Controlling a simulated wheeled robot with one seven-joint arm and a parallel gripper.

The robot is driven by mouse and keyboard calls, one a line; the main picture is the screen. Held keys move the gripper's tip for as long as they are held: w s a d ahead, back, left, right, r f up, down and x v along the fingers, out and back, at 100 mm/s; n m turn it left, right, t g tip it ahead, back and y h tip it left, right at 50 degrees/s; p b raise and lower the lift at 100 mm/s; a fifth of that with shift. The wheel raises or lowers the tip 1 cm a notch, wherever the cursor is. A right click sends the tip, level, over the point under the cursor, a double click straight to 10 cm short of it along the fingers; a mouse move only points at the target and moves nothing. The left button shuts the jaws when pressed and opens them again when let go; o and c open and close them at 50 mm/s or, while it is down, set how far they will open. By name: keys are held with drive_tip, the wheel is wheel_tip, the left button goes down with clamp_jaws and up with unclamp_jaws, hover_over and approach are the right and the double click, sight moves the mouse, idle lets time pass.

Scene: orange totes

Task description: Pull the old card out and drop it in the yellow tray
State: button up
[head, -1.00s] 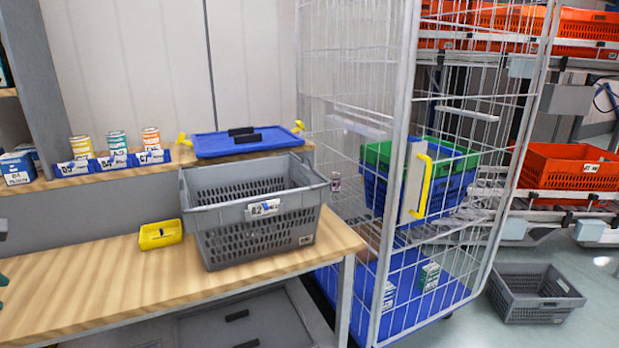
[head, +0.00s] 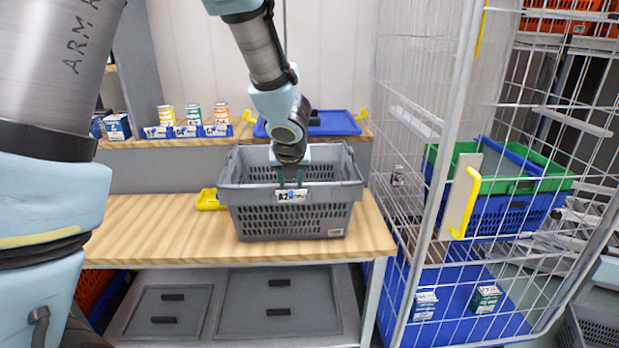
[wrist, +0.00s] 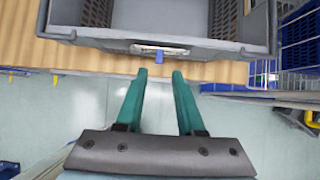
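The card (head: 293,196) is a white label with dark print and a blue mark, on the front wall of the grey tote (head: 345,190) on the bench. In the wrist view it shows as a pale strip (wrist: 140,48) with a blue tab (wrist: 159,55) at the tote's near rim. My gripper (head: 291,180) points down at the tote's front, just above the card in the head view. In the wrist view its two teal fingers (wrist: 158,74) are apart and empty, with the blue tab ahead between them. The yellow tray (head: 208,200) sits left of the tote, partly hidden by it.
A wire cage trolley (head: 455,150) with a blue-green crate (head: 500,205) stands right of the bench. Cans and small labelled bins (head: 188,131) and a blue lid (head: 335,122) line the back shelf. The bench top (head: 150,225) is clear at left.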

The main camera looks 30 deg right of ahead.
sight(291, 195)
drive_tip(key=shift+b+x, duration=1.6)
drive_tip(key=shift+x, duration=1.85)
drive_tip(key=shift+a, duration=0.1)
drive_tip(key=shift+c, duration=0.3)
clamp_jaws()
wheel_tip(291, 195, up, 6)
drive_tip(key=p, duration=0.5)
drive_tip(key=shift+s, duration=0.35)
drive_tip(key=shift+a, duration=0.15)
